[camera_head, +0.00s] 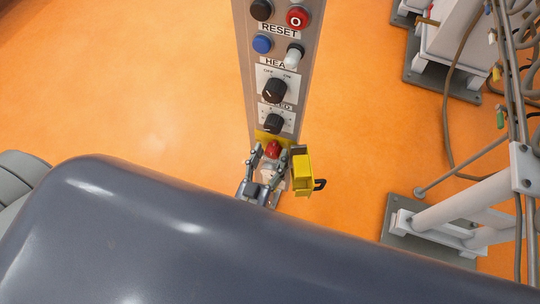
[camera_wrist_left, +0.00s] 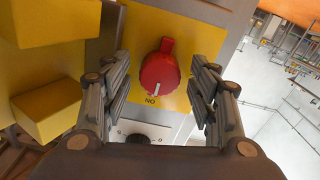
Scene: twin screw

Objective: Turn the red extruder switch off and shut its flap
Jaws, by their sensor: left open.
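The red switch (camera_head: 272,149) sits on a yellow plate low on the grey control panel. In the left wrist view the red switch (camera_wrist_left: 160,72) has a white mark pointing toward the letters ON, seen upside down. The yellow flap (camera_head: 303,172) stands open to the right of the switch, with a black handle loop. It also shows at the left of the left wrist view (camera_wrist_left: 50,108). My left gripper (camera_head: 270,157) is open, with its fingers on either side of the switch. A gap shows between each finger and the knob. My right gripper is out of view.
Above the switch the panel (camera_head: 245,60) carries black knobs (camera_head: 274,91), a blue button (camera_head: 262,44) and a red button (camera_head: 298,17). Pipes and a white machine frame (camera_head: 460,210) stand at the right. Orange floor (camera_head: 130,90) lies open at the left.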

